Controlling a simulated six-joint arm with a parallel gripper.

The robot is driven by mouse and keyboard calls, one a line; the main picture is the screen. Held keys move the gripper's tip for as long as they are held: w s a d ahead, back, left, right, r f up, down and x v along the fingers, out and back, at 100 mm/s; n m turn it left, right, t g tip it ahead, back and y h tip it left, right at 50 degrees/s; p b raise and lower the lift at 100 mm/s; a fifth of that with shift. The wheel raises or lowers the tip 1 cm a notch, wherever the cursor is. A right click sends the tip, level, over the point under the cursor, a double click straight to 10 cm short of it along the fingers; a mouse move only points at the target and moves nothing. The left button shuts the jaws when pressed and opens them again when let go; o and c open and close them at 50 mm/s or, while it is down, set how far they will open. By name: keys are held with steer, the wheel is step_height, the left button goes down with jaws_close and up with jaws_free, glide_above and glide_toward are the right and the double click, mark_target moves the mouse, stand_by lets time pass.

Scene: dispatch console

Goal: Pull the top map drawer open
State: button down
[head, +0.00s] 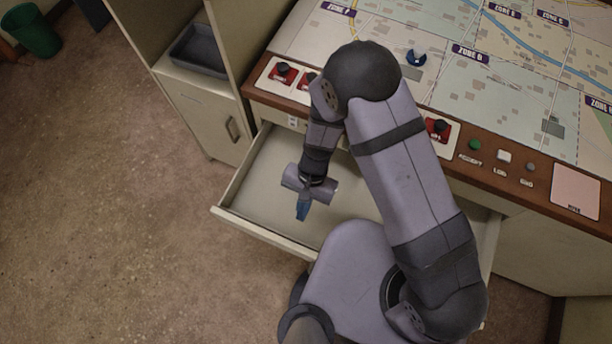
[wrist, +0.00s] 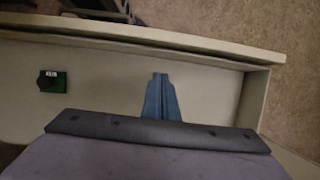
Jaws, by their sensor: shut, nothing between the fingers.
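The top map drawer (head: 262,232) stands pulled out from under the map console in the head view, its pale interior showing. Its front rim also runs across the top of the wrist view (wrist: 215,52). My gripper (head: 302,212) points down over the drawer's interior, behind the front panel. Its blue fingers are shut together and empty, as the wrist view (wrist: 160,76) also shows. My arm hides the right part of the drawer in the head view.
A green block with a black labelled top (wrist: 52,82) appears inside the drawer in the wrist view. The console (head: 480,150) carries switches and a map. A cabinet (head: 205,115) with a grey tray (head: 200,50) stands left. Floor at left is clear; a green bin (head: 33,30) stands far off.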

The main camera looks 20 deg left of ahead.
steer(key=v, duration=0.6)
steer(key=shift+r+b, duration=0.25)
steer(key=shift+b, duration=0.05)
steer(key=shift+w, duration=0.1)
steer(key=s+d+r+n+h, duration=0.2)
steer(key=s+d+n+h, duration=0.15)
steer(key=d+n, duration=0.55)
steer(key=w+d+r+m+t+y, duration=0.1)
steer(key=w+d+r+m+t, duration=0.1)
steer(key=w+d+r+m, duration=0.2)
steer(key=w+d+r+m+t+y, duration=0.2)
steer(key=w+d+r+m, duration=0.3)
steer(key=d+r, duration=0.5)
steer(key=w+d, duration=0.1)
steer(key=d, duration=0.2)
steer(key=shift+w+d+r, duration=0.25)
steer(key=shift+w+d, duration=0.05)
steer(key=shift+d, duration=0.1)
